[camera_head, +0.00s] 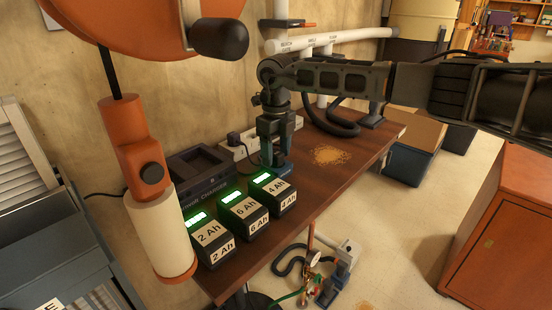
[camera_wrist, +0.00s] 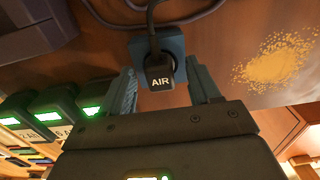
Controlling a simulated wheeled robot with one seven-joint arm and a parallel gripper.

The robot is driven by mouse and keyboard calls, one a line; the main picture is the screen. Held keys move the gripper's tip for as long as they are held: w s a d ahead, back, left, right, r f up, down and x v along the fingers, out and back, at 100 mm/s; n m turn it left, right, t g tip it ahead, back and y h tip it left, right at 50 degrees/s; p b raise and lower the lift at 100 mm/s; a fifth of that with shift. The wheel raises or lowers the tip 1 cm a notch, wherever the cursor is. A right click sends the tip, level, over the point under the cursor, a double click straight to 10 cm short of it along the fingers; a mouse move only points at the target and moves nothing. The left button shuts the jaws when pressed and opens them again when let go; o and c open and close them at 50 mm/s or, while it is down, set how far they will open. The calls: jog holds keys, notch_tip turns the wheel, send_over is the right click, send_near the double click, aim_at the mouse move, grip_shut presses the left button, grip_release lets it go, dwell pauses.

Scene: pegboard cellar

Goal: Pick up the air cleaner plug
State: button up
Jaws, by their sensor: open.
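The air cleaner plug (camera_wrist: 160,78) is a black plug marked AIR, with a black cord running up from it in the wrist view. It sits against a blue square piece (camera_wrist: 174,46) on the brown bench. My gripper (camera_wrist: 161,68) is open, with one blue finger on each side of the plug and a visible gap to each. In the head view my gripper (camera_head: 275,164) points down at the bench beside the battery packs. The plug cannot be made out there, behind the fingers.
Several battery packs (camera_head: 243,216) with green displays stand left of my gripper, before a dark charger (camera_head: 199,172). A white power strip (camera_head: 238,152) with a dark plug lies behind, along the wall. Yellow dust (camera_head: 331,156) lies on the bench (camera_head: 322,184) to the right.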

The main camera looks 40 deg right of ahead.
aim_at(281, 153)
jog(key=shift+f, duration=0.4)
grip_shut()
dwell(0.4)
jog(key=shift+r, duration=0.1)
jog(key=shift+r, duration=0.45)
jog(key=r, duration=0.2)
jog(key=d+r+b, duration=0.1)
jog(key=shift+s+r, duration=0.3)
jog(key=shift+s, duration=0.1)
jog(key=s+d+r+b, duration=0.1)
jog(key=s+d+r, duration=0.5)
jog(key=s, duration=0.2)
jog(key=shift+s+r, duration=0.2)
jog(key=shift+s, duration=0.05)
